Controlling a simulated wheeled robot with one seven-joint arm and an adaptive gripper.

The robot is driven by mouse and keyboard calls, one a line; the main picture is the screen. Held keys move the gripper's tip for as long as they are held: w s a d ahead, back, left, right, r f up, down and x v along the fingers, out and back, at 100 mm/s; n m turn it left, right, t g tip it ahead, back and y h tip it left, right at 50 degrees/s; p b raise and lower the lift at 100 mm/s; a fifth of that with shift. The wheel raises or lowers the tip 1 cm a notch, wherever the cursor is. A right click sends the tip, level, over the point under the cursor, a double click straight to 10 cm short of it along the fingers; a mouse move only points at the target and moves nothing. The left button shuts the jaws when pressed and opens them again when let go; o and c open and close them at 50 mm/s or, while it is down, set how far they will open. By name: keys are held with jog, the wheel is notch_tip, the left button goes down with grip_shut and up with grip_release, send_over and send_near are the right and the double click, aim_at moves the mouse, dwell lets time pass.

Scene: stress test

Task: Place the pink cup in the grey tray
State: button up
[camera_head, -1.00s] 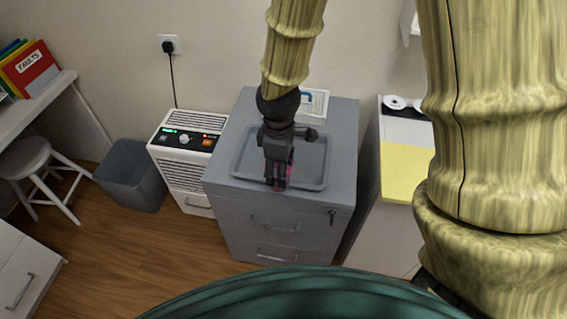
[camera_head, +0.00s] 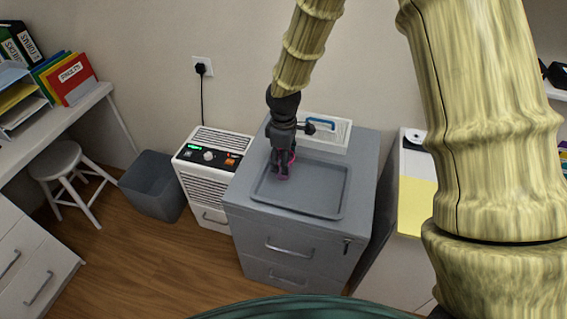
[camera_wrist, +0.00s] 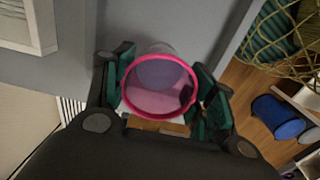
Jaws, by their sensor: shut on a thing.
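The pink cup (camera_wrist: 158,103) is between the two fingers of my gripper (camera_wrist: 160,92) in the wrist view, with its round open rim facing the camera. In the head view my gripper (camera_head: 282,170) points down at the back left part of the grey tray (camera_head: 318,190). Only small pink bits of the cup (camera_head: 281,177) show there, as the fingers hide the rest. The tray is flat and looks empty on top of the grey drawer cabinet. I cannot tell whether the cup touches the tray.
A white framed item with a blue handle (camera_head: 325,131) lies behind the tray on the cabinet (camera_head: 290,222). A white heater-like unit (camera_head: 205,170) and a grey bin (camera_head: 153,187) stand to the left. A counter with a yellow sheet (camera_head: 417,205) is to the right.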

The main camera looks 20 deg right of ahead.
jog(key=shift+w, duration=0.2)
jog(key=shift+f+p, duration=0.6)
jog(key=shift+f, duration=1.15)
jog(key=shift+f, duration=0.15)
jog(key=o, duration=1.1)
jog(key=shift+o, duration=0.2)
notch_tip(320, 180, up, 12)
jog(key=b, duration=0.2)
jog(key=shift+r, duration=0.2)
